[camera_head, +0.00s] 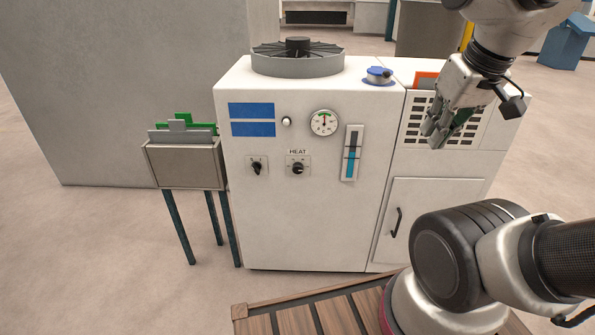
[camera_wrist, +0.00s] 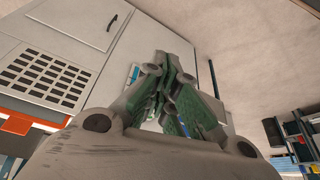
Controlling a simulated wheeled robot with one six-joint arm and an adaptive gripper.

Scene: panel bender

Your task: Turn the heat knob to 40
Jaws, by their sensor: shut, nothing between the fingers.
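The heat knob (camera_head: 298,169) is a small black knob on a square plate under the word HEAT, on the front of the white machine (camera_head: 300,225). Its exact setting is too small to read. My gripper (camera_head: 434,136) is up at the right, in front of the vent grille and well to the right of the knob, touching nothing. In the wrist view my gripper (camera_wrist: 172,85) shows its green-padded fingers together with nothing between them. The heat knob cannot be made out in the wrist view.
A second black knob (camera_head: 257,167) sits left of the heat knob. Above are a round gauge (camera_head: 324,122) and a white button (camera_head: 286,122); a blue level slider (camera_head: 351,153) is to the right. A cabinet door handle (camera_head: 396,221) sticks out lower right. A bin (camera_head: 184,166) stands at left.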

